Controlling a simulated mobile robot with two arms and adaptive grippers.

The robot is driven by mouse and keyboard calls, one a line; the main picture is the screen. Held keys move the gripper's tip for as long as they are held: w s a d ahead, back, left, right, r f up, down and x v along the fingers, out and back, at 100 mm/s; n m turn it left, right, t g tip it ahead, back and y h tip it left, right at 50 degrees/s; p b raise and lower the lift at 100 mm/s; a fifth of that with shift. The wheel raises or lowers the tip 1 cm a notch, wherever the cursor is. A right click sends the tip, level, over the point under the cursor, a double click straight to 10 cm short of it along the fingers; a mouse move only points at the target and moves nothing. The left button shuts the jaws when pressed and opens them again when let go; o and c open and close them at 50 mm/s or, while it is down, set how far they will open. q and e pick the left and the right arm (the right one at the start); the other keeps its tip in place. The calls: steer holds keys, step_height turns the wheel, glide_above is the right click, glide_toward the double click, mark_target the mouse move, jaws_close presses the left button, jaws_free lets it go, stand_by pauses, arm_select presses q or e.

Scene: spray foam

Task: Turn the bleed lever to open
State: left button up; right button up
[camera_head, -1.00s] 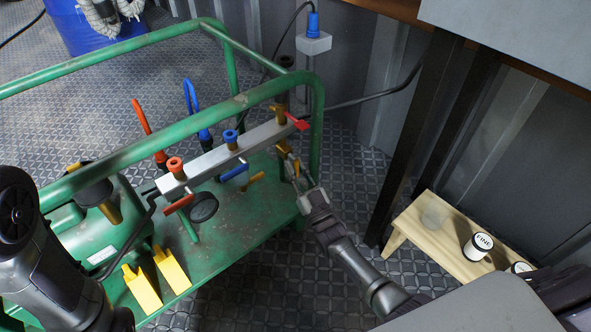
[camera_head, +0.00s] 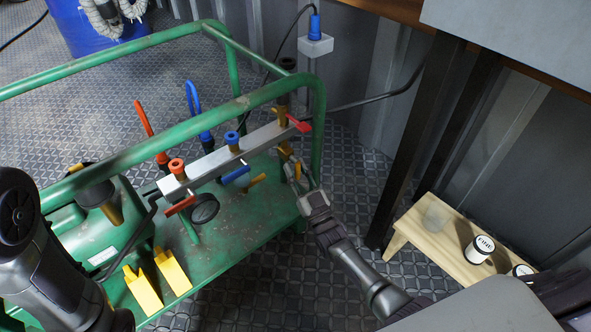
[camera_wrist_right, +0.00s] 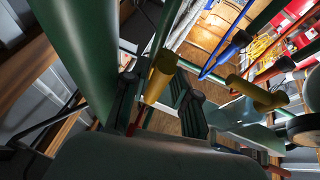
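A metal manifold (camera_head: 216,163) on the green cart carries a red lever (camera_head: 299,124) at its far end, a blue lever (camera_head: 235,174) and a red lever (camera_head: 180,206) along its front. Brass fittings (camera_head: 284,150) hang below the far end. I cannot tell for certain which lever is the bleed lever. My right gripper (camera_head: 299,175) is just below that end, fingers apart, beside a small yellow piece. In the right wrist view a yellow cylinder (camera_wrist_right: 159,78) appears between the open fingers (camera_wrist_right: 160,108); contact is unclear. My left arm is at the left; its gripper is out of view.
The green cart rail (camera_head: 160,125) runs close above the manifold, and a cart post stands right behind my right gripper. A wooden bench (camera_head: 450,243) with small jars stands at the right.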

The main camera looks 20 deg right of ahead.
steer(key=shift+d+f, duration=0.15)
steer(key=shift+d, duration=0.2)
